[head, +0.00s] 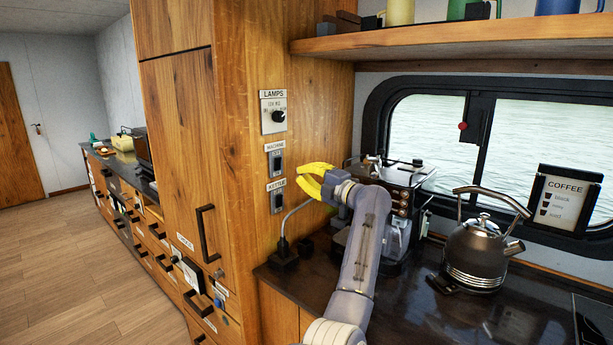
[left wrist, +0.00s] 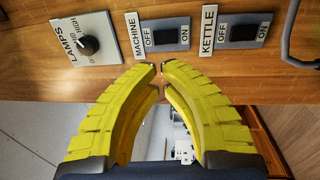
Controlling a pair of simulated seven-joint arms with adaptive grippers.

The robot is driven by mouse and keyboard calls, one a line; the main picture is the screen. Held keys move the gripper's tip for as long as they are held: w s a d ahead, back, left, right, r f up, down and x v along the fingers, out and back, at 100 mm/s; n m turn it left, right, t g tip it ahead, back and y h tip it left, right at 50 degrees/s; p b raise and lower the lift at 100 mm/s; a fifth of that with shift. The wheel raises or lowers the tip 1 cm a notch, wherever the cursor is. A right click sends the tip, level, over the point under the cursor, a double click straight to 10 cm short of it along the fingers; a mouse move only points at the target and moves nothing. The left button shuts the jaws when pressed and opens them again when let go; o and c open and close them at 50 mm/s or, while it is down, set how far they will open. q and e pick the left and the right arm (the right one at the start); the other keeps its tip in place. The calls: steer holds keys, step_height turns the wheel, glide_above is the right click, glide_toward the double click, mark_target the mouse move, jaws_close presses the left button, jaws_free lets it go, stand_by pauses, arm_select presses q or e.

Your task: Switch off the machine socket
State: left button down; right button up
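The machine socket switch (head: 276,162) is a grey plate with a black rocker, under a MACHINE label on the wooden panel. In the left wrist view the machine switch (left wrist: 166,36) shows OFF and ON marks on either side of its rocker; I cannot tell which side is pressed. My left gripper (head: 301,174) has yellow curved fingers and is in front of the panel, right of the switch in the head view. In the left wrist view the fingertips (left wrist: 161,68) are together, empty, just below the machine switch plate. My right gripper is not in view.
The lamps knob (head: 278,116) is above and the kettle switch (head: 277,197) is below the machine switch. A coffee machine (head: 398,180) and a kettle (head: 478,250) stand on the dark counter to the right. A grey cable (head: 290,216) runs down beside the kettle switch.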

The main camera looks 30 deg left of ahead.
mark_target(276, 160)
arm_select(q)
steer(key=x, duration=1)
steer(key=shift+w+a, duration=0.1)
steer(key=shift+a, duration=0.1)
steer(key=shift+w+a+r+h, duration=0.1)
steer(key=shift+a+r+h, duration=0.1)
steer(key=shift+a+h, duration=0.3)
steer(key=shift+a+r, duration=0.15)
steer(key=shift+a, duration=0.05)
stand_by(0.4)
steer(key=shift+d, duration=0.1)
steer(key=v, duration=1.4)
steer(key=shift+r, duration=0.75)
steer(key=shift+w+d, duration=0.1)
steer(key=shift+w, duration=0.05)
